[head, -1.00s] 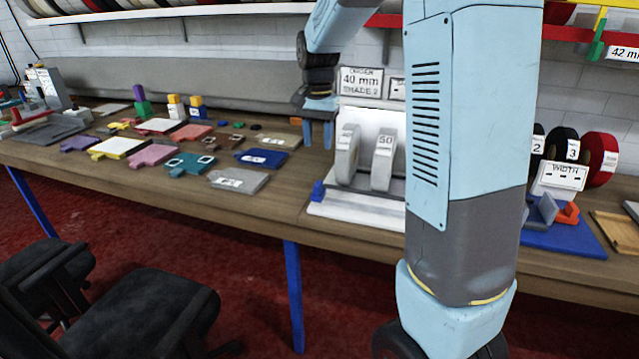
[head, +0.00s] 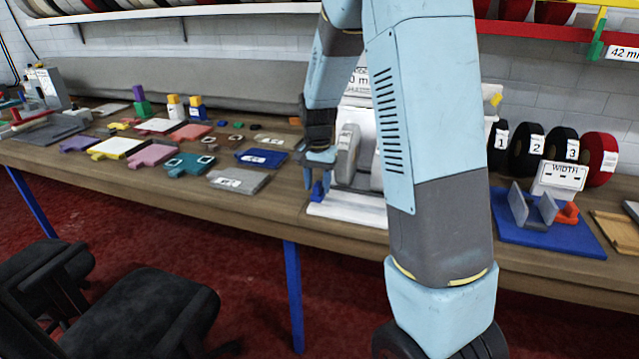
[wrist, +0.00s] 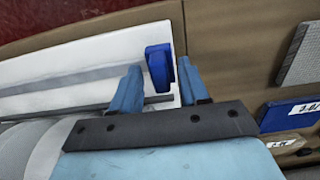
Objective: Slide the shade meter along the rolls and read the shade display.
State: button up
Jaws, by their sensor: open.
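A small blue block (head: 317,193), which I take to be the shade meter, stands at the left end of a white base with a grey rail (head: 345,208). It also shows in the wrist view (wrist: 155,66) at the end of the rail. My gripper (head: 320,172) is open just above it. In the wrist view its fingers (wrist: 158,72) lie on either side of the block, and I cannot tell whether they touch it. Grey rolls (head: 347,152) stand on the base to the right, partly behind my arm. A white sign (head: 360,80) is mostly covered by my arm; no shade reading is legible.
Left of the base, a dark blue tag (head: 261,158) and a grey plate (head: 238,181) lie on the wooden table. On the right stand numbered rolls (head: 525,155), a WIDTH sign (head: 560,176) and a blue stand (head: 550,236). Chairs (head: 130,310) stand in front.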

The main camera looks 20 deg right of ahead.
jog(key=shift+f, duration=0.2)
grip_shut()
dwell(0.4)
